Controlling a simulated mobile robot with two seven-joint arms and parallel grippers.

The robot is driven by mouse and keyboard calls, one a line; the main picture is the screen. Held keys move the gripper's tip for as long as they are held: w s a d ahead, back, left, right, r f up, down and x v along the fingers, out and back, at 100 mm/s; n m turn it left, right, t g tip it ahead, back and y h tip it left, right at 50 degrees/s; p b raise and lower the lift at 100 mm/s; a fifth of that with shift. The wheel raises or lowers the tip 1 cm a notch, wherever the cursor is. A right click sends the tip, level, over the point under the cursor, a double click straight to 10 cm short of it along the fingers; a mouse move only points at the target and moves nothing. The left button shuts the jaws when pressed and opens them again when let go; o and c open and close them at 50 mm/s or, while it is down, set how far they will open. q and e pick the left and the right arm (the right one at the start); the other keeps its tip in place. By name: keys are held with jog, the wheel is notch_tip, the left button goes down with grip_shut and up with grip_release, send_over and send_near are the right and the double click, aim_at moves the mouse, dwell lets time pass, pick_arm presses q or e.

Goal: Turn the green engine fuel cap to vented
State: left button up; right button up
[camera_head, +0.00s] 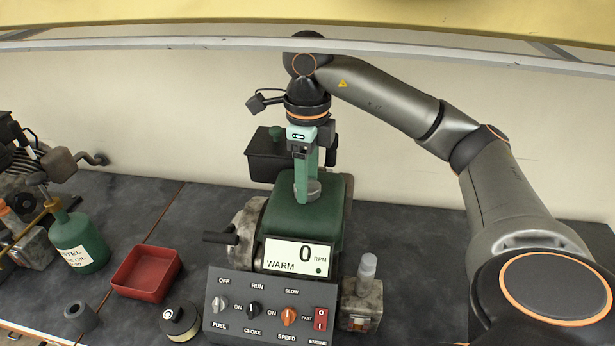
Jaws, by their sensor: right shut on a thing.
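The green engine (322,222) stands on the dark bench in the middle, behind the control panel. Its fuel cap (313,189) is a small grey round knob on top of the green tank. My right gripper (307,188) points straight down and is shut on the fuel cap, covering much of it. Any vent marking on the cap cannot be made out. My left gripper is not in view.
The control panel (262,305) with a WARM, 0 RPM display stands in front of the engine. A red tray (146,273) and green bottle (78,242) are at left. A black box (262,160) is behind the engine. A yellow beam (420,18) crosses the top.

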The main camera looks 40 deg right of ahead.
jog(key=n, duration=0.6)
jog(key=shift+n, duration=0.3)
jog(key=n, duration=0.5)
jog(key=shift+n, duration=0.4)
jog(key=o, duration=1.4)
jog(key=shift+c, duration=0.2)
notch_tip(320, 180, up, 8)
jog(key=p, duration=0.3)
jog(key=shift+f, duration=0.25)
jog(key=shift+r, duration=2.5)
